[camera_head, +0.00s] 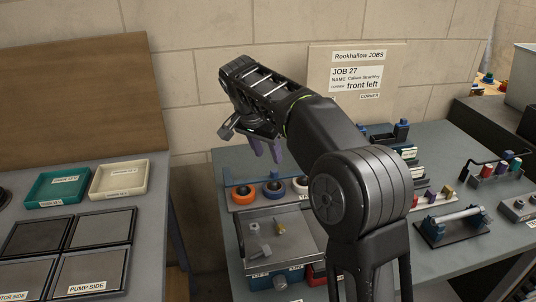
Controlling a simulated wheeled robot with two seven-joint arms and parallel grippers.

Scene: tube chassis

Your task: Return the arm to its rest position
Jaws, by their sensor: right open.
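My right arm (352,195) rises from the bottom of the view, bends at a dark round joint and reaches up and to the left. My right gripper (265,150) hangs at its far end, above the back left part of the grey workbench (226,160). Its purple-grey fingers point down, are open, and show nothing between them. The arm hides part of the bench's middle. My left gripper is not in view.
Below the gripper are orange, blue and white rings (271,191) and a grey tray (290,245) with small parts. A job card (357,78) stands behind. Racks (495,168) are at right. The left table holds a green tray (57,188), cream tray (118,179) and dark panels (103,228).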

